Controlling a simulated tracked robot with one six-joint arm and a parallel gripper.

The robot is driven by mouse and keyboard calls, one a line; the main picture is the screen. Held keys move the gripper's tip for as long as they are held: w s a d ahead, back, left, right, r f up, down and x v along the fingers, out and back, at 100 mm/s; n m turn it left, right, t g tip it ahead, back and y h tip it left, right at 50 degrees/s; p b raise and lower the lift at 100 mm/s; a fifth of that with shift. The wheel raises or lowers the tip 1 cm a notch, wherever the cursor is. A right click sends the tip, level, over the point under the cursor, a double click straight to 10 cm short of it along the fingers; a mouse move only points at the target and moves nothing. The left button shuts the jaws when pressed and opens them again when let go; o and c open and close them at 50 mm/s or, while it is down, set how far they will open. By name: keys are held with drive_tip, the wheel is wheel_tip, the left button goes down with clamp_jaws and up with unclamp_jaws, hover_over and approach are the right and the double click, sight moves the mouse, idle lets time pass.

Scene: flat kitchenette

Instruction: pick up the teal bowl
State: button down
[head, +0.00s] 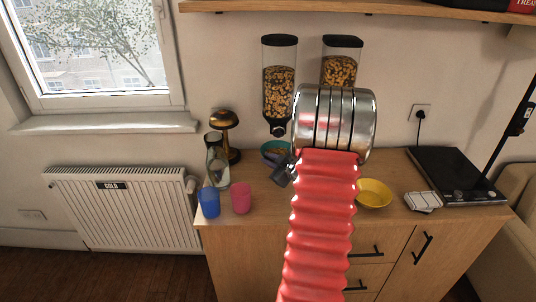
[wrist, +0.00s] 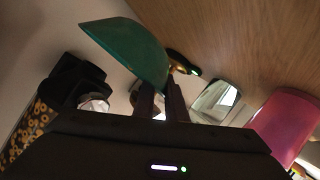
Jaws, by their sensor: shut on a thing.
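I cannot tell whether the bowl's base touches the counter.
A blue cup (head: 208,202), a pink cup (head: 241,198), a glass bottle (head: 217,170) and a brass lamp (head: 225,130) stand to the left. Dispensers (head: 279,85) hang above. A yellow bowl (head: 374,193) and white coasters (head: 423,201) lie to the right.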

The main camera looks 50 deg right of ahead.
drive_tip(key=s+a, duration=0.8)
drive_tip(key=a, duration=0.1)
idle(0.5)
